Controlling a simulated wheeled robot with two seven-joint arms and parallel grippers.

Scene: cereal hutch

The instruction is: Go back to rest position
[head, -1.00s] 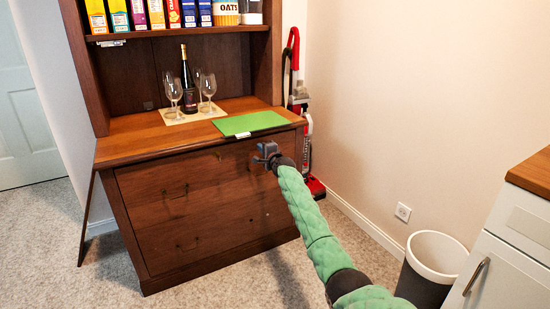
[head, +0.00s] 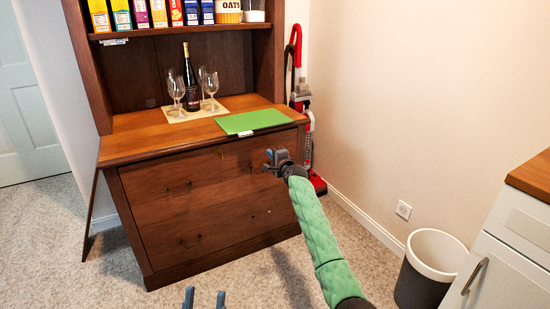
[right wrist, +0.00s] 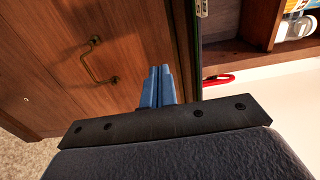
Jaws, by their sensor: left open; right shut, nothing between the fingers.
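My right gripper (head: 272,158) is at the end of the green-sleeved arm, in front of the upper right part of the wooden hutch's drawer front (head: 190,195). It is shut and empty; its blue fingers lie together in the right wrist view (right wrist: 158,86). It looks apart from the hutch in the head view. My left gripper (head: 204,299) shows only its two blue fingertips at the bottom edge of the head view, spread apart with nothing between them.
The hutch top (head: 150,132) bears a green mat (head: 254,121), a bottle (head: 189,85) and several glasses. A red vacuum cleaner (head: 307,125) stands right of the hutch. A bin (head: 428,268) and a white cabinet (head: 506,260) stand at the right. Carpet in front is clear.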

